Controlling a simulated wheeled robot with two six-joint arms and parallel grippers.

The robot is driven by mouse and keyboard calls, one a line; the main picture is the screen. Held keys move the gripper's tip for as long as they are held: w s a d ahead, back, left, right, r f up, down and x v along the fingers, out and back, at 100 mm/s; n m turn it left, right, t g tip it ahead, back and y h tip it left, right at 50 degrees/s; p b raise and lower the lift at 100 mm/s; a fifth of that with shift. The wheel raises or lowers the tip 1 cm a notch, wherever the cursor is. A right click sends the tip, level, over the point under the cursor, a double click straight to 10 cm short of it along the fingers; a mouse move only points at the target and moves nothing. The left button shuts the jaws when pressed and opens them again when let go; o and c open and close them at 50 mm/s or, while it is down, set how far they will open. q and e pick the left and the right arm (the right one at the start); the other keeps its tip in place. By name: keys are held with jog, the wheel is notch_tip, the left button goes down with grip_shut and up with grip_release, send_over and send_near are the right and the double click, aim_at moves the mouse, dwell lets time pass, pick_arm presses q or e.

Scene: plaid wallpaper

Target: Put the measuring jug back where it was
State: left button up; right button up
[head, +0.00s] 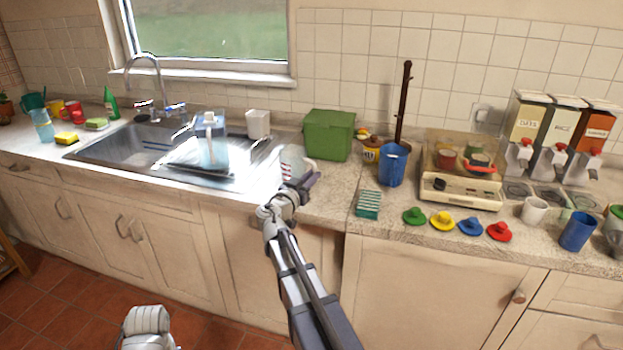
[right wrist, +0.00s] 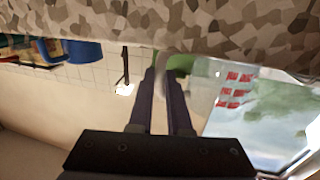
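The measuring jug (head: 292,160) is a clear, whitish vessel. It stands upright on the counter between the sink and the green box, its handle side towards my right gripper (head: 306,184). In the right wrist view, which is upside down, the clear jug with red markings (right wrist: 236,90) is just right of the fingers. My right gripper (right wrist: 161,75) has its fingers a small gap apart, close by the handle. I cannot tell whether they grip it. My left gripper is out of view; only part of my left arm shows at the bottom left.
The green box (head: 328,135) stands close behind the jug. The counter just right of the jug is clear.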

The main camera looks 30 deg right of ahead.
jog(key=o, duration=0.5)
jog(key=shift+c, duration=0.2)
jog(key=shift+r+p, duration=0.25)
jog(key=shift+p, duration=0.05)
jog(key=v, duration=1.2)
jog(key=shift+f, duration=0.1)
